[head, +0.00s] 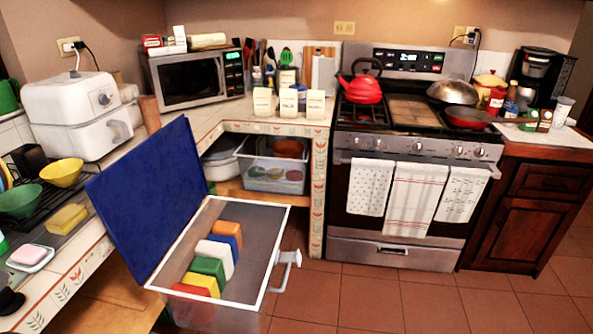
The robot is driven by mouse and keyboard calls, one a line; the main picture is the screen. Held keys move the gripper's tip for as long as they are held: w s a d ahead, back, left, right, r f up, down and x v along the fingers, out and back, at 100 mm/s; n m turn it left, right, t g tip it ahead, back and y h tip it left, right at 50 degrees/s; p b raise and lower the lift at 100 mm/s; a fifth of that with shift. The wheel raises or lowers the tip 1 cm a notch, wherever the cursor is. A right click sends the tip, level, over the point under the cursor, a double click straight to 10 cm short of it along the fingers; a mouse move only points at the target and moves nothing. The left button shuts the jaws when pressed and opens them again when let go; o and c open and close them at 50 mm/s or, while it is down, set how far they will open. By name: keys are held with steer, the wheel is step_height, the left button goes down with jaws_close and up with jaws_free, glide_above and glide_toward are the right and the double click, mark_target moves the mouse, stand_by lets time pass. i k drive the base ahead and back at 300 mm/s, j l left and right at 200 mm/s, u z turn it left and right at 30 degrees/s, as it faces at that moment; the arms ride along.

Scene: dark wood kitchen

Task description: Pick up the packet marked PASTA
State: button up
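No marking that reads PASTA can be made out at this size. Three cream packets or canisters with small labels stand in a row on the tiled counter corner: a left one (263,102), a middle one (288,102) and a right one (315,104). Their labels are too small to read, so I cannot tell which, if any, is the pasta. Small dark-labelled containers (545,120) stand on the right counter, also unreadable. My gripper is not in view.
An open white-rimmed bin (279,233) holding coloured slabs, with a raised blue panel (150,195), stands in front of the left counter. The stove (412,180) has a red kettle (363,88) and hanging towels. The floor (420,300) at front right is clear.

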mark_target(315, 98)
steer(key=i+l+u, duration=0.1)
steer(key=i+l, duration=0.25)
steer(key=i+l+u, duration=0.1)
steer(key=i+l, duration=0.35)
steer(key=i+l+u, duration=0.1)
steer(key=i+l, duration=0.65)
steer(key=l, duration=0.15)
steer(key=i+l+u, duration=0.15)
steer(key=i+l, duration=0.2)
steer(key=i+l+u, duration=0.1)
steer(key=i+l, duration=0.25)
steer(key=l, duration=0.25)
steer(key=i+l, duration=0.45)
steer(key=i+u, duration=0.1)
steer(key=i, duration=0.2)
